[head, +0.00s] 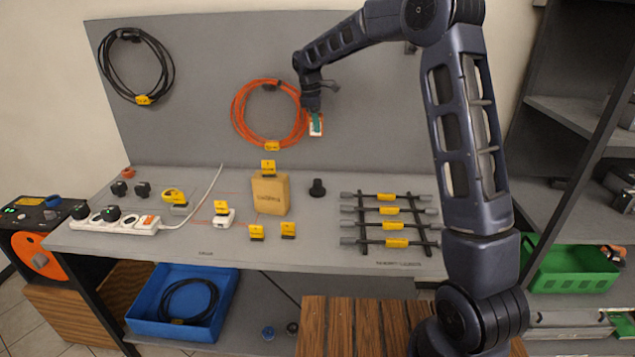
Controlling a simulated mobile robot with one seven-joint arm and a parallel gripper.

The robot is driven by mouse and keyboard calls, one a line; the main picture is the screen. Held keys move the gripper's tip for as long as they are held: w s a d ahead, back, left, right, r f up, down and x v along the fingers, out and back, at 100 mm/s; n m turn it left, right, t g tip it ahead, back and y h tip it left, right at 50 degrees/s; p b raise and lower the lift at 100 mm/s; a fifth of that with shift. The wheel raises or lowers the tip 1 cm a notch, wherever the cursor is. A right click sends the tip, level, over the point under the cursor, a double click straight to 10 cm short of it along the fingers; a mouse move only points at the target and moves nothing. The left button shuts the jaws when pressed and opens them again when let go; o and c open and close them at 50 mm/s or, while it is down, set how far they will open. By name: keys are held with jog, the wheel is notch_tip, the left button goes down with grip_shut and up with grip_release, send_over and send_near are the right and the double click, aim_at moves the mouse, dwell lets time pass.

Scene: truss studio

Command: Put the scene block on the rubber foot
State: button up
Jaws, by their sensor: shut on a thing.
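My gripper (314,110) is in the air in front of the grey back panel, to the right of the orange cable coil. It is shut on a small white block with teal and orange parts, which I take to be the scene block (316,126). The block hangs below the fingers, clear of the bench. A short black round piece, which I take to be the rubber foot (317,188), stands on the bench almost straight below it in the picture. Its top looks free. The fingers are too small to see in detail.
A tan box (270,195) with a yellow tag stands left of the black piece. A rack of dark rods (390,222) lies to its right. The orange coil (268,115) hangs on the panel. A white power strip (115,224) lies at the left. Bare bench surrounds the black piece.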

jog(key=shift+w+d, duration=0.15)
jog(key=shift+w, duration=0.3)
jog(key=shift+w+f, duration=0.1)
jog(key=shift+f, duration=0.25)
notch_tip(320, 180, down, 19)
jog(key=shift+f, duration=0.1)
jog(key=shift+f, duration=0.15)
jog(key=o, duration=1)
